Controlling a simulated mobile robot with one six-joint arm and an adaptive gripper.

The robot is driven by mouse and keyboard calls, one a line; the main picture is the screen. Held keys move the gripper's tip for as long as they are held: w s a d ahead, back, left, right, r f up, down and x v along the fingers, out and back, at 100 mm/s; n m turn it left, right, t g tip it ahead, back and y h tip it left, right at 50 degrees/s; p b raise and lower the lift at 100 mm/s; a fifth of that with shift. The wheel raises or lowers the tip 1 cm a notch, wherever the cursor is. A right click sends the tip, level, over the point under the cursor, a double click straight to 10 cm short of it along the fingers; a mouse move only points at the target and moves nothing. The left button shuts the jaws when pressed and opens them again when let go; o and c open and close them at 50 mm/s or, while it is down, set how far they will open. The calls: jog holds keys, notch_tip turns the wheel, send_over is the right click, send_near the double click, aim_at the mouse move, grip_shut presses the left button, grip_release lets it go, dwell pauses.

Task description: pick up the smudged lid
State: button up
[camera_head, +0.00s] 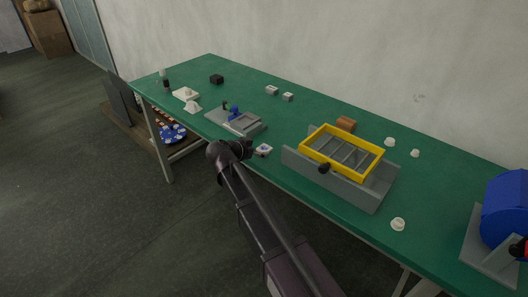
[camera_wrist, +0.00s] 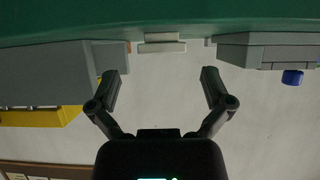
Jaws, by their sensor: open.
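A small white lid (camera_head: 264,150) with a dark mark on top lies near the front edge of the green table, between the grey fixture and the yellow-framed tray. In the wrist view a pale flat piece (camera_wrist: 162,46), which looks like this lid, sits ahead of the fingers, about midway between them. My gripper (camera_head: 246,149) is just left of the lid in the head view. In the wrist view my gripper (camera_wrist: 161,84) has its fingers spread wide, with nothing between the tips. The lid's marked face cannot be made out in the wrist view.
The wrist view is upside down, with the green table (camera_wrist: 90,15) on top. A grey fixture (camera_head: 222,121) with blue parts stands left of the lid. A yellow frame (camera_head: 314,154) on a grey stand is to its right. Several small white pieces lie farther along the table.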

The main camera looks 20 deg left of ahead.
aim_at(264, 148)
jog(key=shift+b+x, duration=0.7)
jog(key=shift+x, duration=1.15)
jog(key=shift+a, duration=0.15)
jog(key=c, duration=0.8)
